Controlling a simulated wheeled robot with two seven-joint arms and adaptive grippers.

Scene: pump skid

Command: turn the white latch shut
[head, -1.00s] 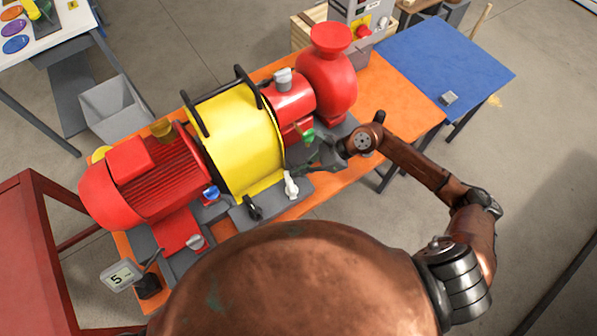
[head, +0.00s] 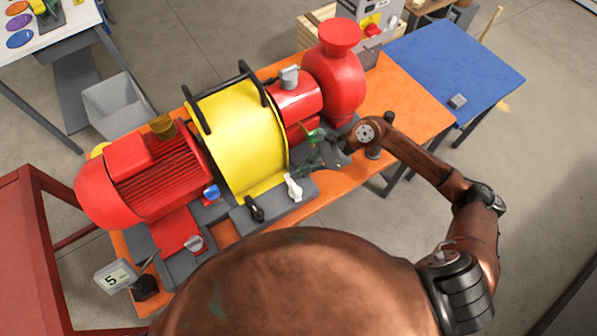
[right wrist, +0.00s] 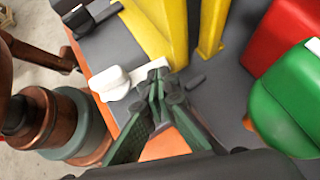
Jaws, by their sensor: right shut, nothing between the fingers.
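The white latch (head: 293,187) sits on the grey base at the front right of the yellow guard (head: 240,145). In the right wrist view the white latch (right wrist: 115,82) has a rounded knob at the left and an arm reaching right toward my fingers. My right gripper (head: 308,167) is shut and empty, just right of the latch in the head view. In the right wrist view its fingertips (right wrist: 163,82) are together at the end of the latch's arm and partly cover it. I cannot tell whether they touch it. My left gripper is not in view.
A black latch (head: 254,209) lies left of the white one. The red pump (head: 335,80) stands behind. The orange tabletop (head: 400,95) is clear at right.

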